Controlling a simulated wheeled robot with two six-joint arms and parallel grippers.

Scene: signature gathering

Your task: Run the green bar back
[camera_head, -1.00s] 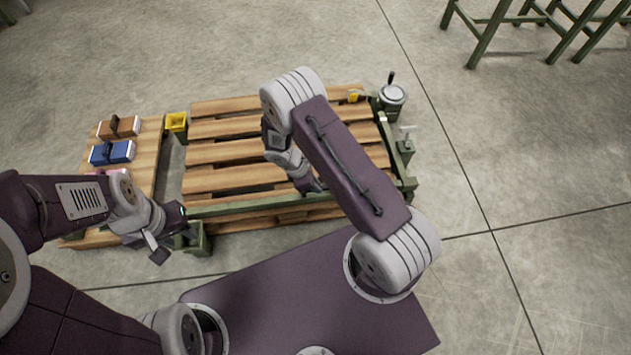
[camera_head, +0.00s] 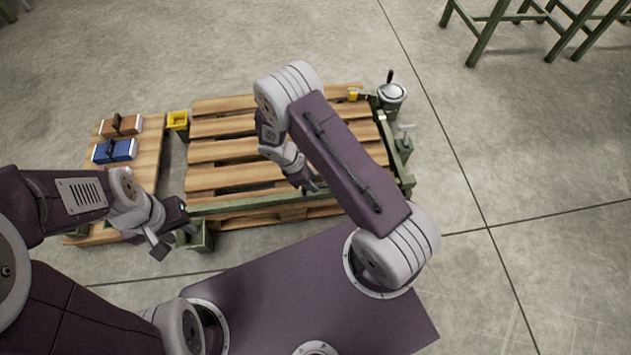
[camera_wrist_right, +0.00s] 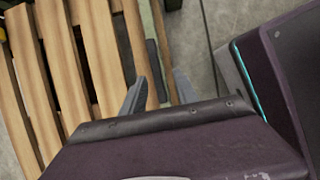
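The green bar (camera_head: 245,203) lies along the near side of the wooden pallet, running left to right in the head view. A green post block (camera_head: 203,238) stands at its left end. My left gripper (camera_head: 176,240) is by that left end, its fingers spread and nothing seen between them. My right gripper (camera_head: 306,183) is low over the near side of the pallet, close to the bar. In the right wrist view its two fingers (camera_wrist_right: 159,88) stand apart, with a narrow strip and a dark piece showing between them. Contact with the bar cannot be told.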

